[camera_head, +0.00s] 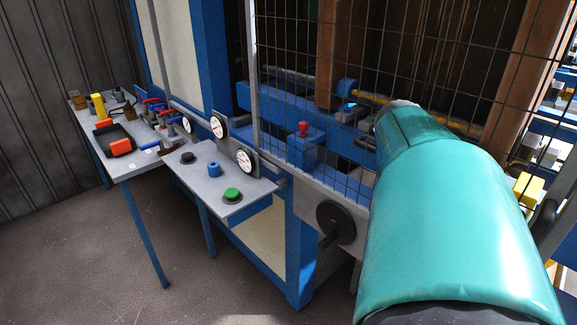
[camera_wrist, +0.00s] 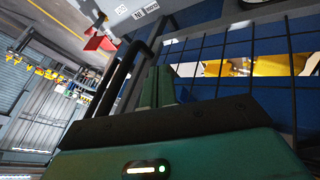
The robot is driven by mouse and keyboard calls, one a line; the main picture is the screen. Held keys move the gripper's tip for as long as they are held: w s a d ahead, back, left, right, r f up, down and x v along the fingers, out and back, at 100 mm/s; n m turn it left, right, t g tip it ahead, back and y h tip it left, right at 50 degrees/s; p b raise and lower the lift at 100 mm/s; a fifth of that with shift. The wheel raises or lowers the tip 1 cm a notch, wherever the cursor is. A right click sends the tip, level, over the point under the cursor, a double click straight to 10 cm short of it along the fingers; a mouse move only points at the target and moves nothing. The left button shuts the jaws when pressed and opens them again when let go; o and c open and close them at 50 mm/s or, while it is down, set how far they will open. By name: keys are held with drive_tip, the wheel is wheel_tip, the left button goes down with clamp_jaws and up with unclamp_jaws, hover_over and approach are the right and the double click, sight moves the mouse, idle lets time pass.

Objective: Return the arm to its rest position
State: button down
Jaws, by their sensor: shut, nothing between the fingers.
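My arm, in a teal cover (camera_head: 450,220), fills the right of the head view and reaches away toward the wire mesh. Its far end is at the upper middle right, and my gripper is hidden behind it there. In the wrist view my gripper (camera_wrist: 158,86) shows beyond the dark edge of the teal wrist housing (camera_wrist: 190,150). Its green fingers are together, with nothing visible between them. Blue mesh-covered framework lies beyond it on the right.
A grey side table (camera_head: 155,160) with blue legs holds buttons, valves and an orange-handled tray. Round gauges (camera_head: 218,125) and a black handwheel (camera_head: 336,222) sit on the blue frame. The wire mesh (camera_head: 400,60) stands close to my arm. Floor (camera_head: 80,260) is clear at lower left.

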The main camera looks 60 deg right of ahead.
drive_tip(key=shift+w+r, duration=0.2)
drive_tip(key=w+a+f+n+t+h, duration=0.15)
drive_tip(key=w+a+n+t, duration=0.4)
drive_tip(key=w, duration=0.75)
drive_tip(key=w+a+f+n+t, duration=0.25)
drive_tip(key=w+a+n, duration=0.5)
drive_tip(key=w, duration=0.55)
drive_tip(key=w+a+f+n+t+y, duration=0.1)
drive_tip(key=w+a+n, duration=0.1)
drive_tip(key=a, duration=0.6)
drive_tip(key=w+a+n+t+y, duration=0.1)
drive_tip(key=w+a+n+t, duration=0.1)
drive_tip(key=a+n, duration=0.3)
drive_tip(key=w+a+f+n+t+y, duration=0.1)
drive_tip(key=w+a+n, duration=0.2)
drive_tip(key=a, duration=0.8)
drive_tip(key=shift+a+f+n+t, duration=0.3)
drive_tip(key=shift+n+t, duration=0.1)
drive_tip(key=shift+n, duration=0.1)
drive_tip(key=shift+y, duration=0.25)
